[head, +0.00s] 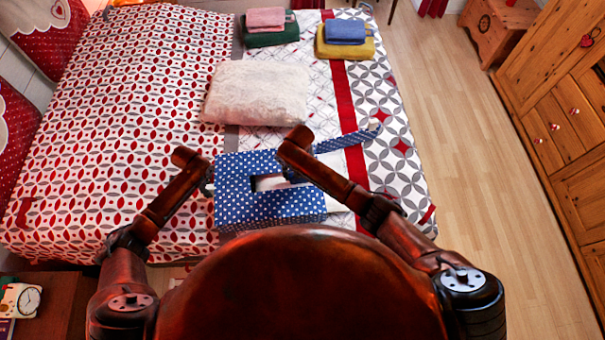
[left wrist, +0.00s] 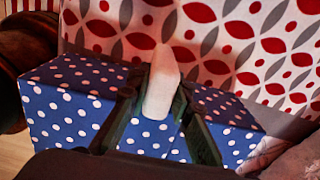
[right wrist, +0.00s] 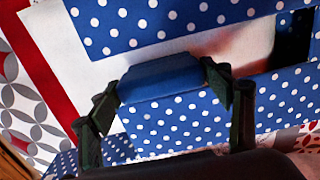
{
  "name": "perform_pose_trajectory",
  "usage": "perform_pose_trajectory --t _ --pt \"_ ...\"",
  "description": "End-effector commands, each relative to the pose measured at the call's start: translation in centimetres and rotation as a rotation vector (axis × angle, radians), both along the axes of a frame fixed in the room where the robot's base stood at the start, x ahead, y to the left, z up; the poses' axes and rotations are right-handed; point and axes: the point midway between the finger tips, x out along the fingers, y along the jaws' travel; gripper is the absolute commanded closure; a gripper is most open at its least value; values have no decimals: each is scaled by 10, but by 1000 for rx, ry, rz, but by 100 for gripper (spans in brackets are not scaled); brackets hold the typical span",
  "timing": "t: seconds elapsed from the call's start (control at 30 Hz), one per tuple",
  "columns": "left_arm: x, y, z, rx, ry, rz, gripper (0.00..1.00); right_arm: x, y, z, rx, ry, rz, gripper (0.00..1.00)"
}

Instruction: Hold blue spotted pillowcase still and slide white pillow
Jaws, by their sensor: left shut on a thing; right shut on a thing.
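The blue spotted pillowcase (head: 235,175) lies at the near edge of the bed, with a dark opening in its middle and a white inside showing. The white pillow (head: 258,92) lies flat on the bed beyond it, apart from both grippers. My left gripper (head: 208,187) is shut at the pillowcase's left edge; in the left wrist view a pale, narrow piece stands between the fingers above spotted cloth (left wrist: 160,140). My right gripper (head: 291,174) is shut on a blue fold near the opening, seen in the right wrist view (right wrist: 162,78). Its fingertips are partly hidden in the head view.
A blue spotted strip (head: 346,141) reaches right from the pillowcase. Folded pink and green towels (head: 268,40) and blue and yellow towels (head: 345,42) lie at the far end. A bedside table with a clock (head: 20,300) stands at left. The patterned bed left of the pillow is clear.

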Motion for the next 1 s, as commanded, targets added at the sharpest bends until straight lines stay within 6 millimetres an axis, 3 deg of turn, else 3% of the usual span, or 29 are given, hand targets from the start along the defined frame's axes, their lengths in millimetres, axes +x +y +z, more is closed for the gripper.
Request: perform_pose_trajectory --t 0.47,0.83,1.0 --pt "2 -3 1 -5 -5 -3 100 -7 41 -4 13 10 4 62" --pt "3 -3 1 -6 -5 -3 100 -7 45 -3 12 9 2 62" --pt "3 -4 1 -7 -5 -3 100 -7 58 -3 12 9 2 62"
